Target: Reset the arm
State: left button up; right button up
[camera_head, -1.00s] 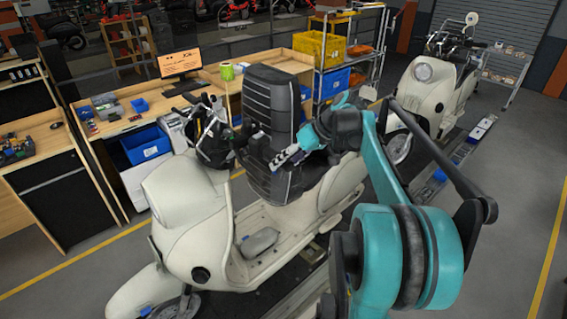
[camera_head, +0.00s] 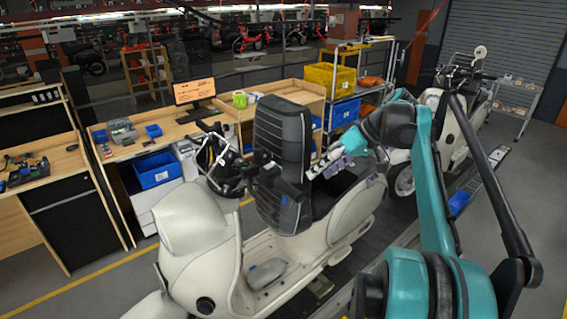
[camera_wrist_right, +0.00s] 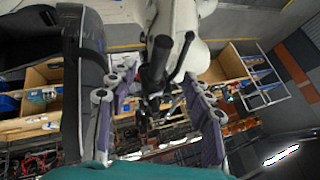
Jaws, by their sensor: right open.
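My right arm enters the head view from the lower right. Its right gripper (camera_head: 314,172) is open, with its fingertips at the right edge of the black ribbed seat (camera_head: 283,140), which stands upright on the cream scooter (camera_head: 205,225). In the right wrist view, the two fingers of the right gripper (camera_wrist_right: 158,78) are spread wide with nothing held between them. A black handlebar grip (camera_wrist_right: 157,62) shows beyond the gap. The dark seat (camera_wrist_right: 85,95) fills the left side there. Whether a finger touches the seat I cannot tell. My left gripper is not in view.
A second cream scooter (camera_head: 450,125) stands at the back right by the slat conveyor (camera_head: 475,185). Wooden workbenches (camera_head: 150,130) hold a monitor (camera_head: 194,92) and bins. A rack with a yellow crate (camera_head: 330,76) stands behind. Grey floor is clear at the right.

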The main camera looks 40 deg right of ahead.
jog(key=s+a+f+h, duration=0.25)
jog(key=a+f, duration=0.45)
jog(key=a, duration=0.5)
jog(key=s+a+f+h, duration=0.1)
jog(key=s+a+f, duration=0.3)
jog(key=a+f, duration=0.65)
jog(key=s+a+f+t, duration=0.1)
jog(key=s+a+f, duration=0.4)
jog(key=a, duration=0.2)
notch_tip(320, 180, down, 31)
jog(key=b, duration=3.1)
jog(key=shift+w+h+b, duration=0.25)
jog(key=shift+h+b, duration=0.1)
jog(key=shift+h, duration=0.1)
